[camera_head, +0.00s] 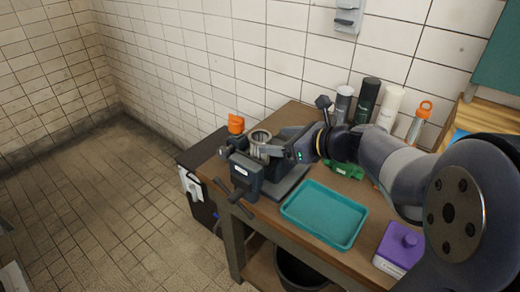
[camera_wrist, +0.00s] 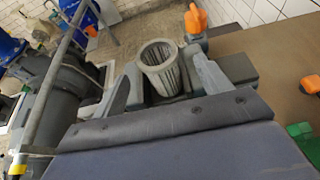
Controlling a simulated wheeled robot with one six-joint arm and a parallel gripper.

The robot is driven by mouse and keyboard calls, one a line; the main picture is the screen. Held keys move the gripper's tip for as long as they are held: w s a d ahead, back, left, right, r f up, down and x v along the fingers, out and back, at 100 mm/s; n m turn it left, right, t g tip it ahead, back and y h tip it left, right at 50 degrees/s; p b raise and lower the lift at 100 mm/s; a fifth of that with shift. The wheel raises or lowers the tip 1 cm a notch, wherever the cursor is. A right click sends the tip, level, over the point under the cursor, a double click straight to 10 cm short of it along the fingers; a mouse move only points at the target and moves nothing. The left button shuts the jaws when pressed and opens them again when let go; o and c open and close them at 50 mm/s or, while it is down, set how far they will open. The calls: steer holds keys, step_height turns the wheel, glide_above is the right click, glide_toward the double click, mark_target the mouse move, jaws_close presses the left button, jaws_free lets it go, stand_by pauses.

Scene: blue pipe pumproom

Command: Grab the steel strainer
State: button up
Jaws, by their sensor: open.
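The steel strainer (camera_head: 260,137) is a grey ribbed cylinder with an open round top. It stands upright at the dark bench vise (camera_head: 246,174) near the bench's left end; whether the vise jaws clamp it is hard to tell. In the wrist view the strainer (camera_wrist: 160,66) shows its rim and slotted inside. My gripper (camera_head: 272,146) is open, reaching in from the right. In the wrist view its two fingers (camera_wrist: 165,85) lie to the left and right of the strainer. I cannot tell whether either finger touches it.
An orange object (camera_head: 236,123) is close behind the strainer. A teal tray (camera_head: 322,214), a green item (camera_head: 346,170) and a purple container (camera_head: 399,248) are on the bench. Several bottles (camera_head: 366,101) line the wall. The vise handle juts out in front. Floor at left is clear.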

mark_target(252, 138)
steer(key=x, duration=0.6)
steer(key=shift+a+f, duration=0.2)
steer(key=shift+a, duration=0.05)
steer(key=c, duration=1)
steer(key=shift+c, duration=0.6)
steer(key=shift+r, duration=0.2)
